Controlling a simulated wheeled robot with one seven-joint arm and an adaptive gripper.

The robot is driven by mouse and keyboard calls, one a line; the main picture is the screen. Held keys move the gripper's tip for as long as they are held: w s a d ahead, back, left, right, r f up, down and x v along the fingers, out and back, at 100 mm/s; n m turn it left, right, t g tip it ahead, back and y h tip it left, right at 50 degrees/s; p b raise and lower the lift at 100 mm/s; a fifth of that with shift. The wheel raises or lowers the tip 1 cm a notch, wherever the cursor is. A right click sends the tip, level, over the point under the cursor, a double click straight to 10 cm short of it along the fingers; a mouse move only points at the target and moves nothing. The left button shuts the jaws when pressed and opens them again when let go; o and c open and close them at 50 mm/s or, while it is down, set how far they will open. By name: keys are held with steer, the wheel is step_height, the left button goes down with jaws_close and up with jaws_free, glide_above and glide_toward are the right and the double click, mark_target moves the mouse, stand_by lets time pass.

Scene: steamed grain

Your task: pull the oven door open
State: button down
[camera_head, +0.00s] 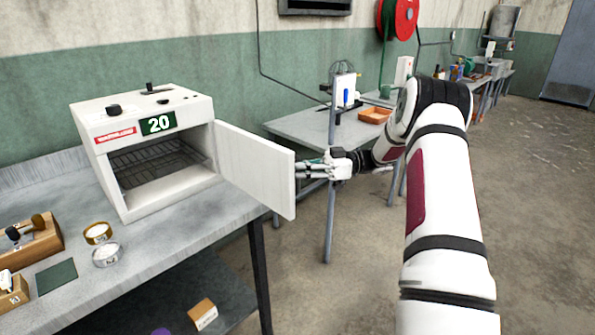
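The white oven (150,150) stands on the grey table at the left, with a green display reading 20 and a wire rack inside. Its door (258,170) stands wide open, swung out to the right past the table's front edge, and the chamber is in plain view. My gripper (301,170) is just right of the door's free edge, at about mid-height. Its fingers point left towards the far side of the door. Their tips are at or behind the door edge, so I cannot tell whether they touch it or hold a handle there.
On the grey table (185,225) are two small round tins (98,233) (106,256), a dark green square (57,277) and a wooden block (32,240). A lower shelf holds a small box (203,313). Another table (310,125) stands behind my gripper. The floor at right is clear.

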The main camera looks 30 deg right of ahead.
steer(key=shift+d, duration=0.25)
steer(key=c, duration=1.7)
jaws_free()
steer(key=shift+o, duration=0.2)
steer(key=v, duration=1.2)
steer(key=shift+w, duration=0.2)
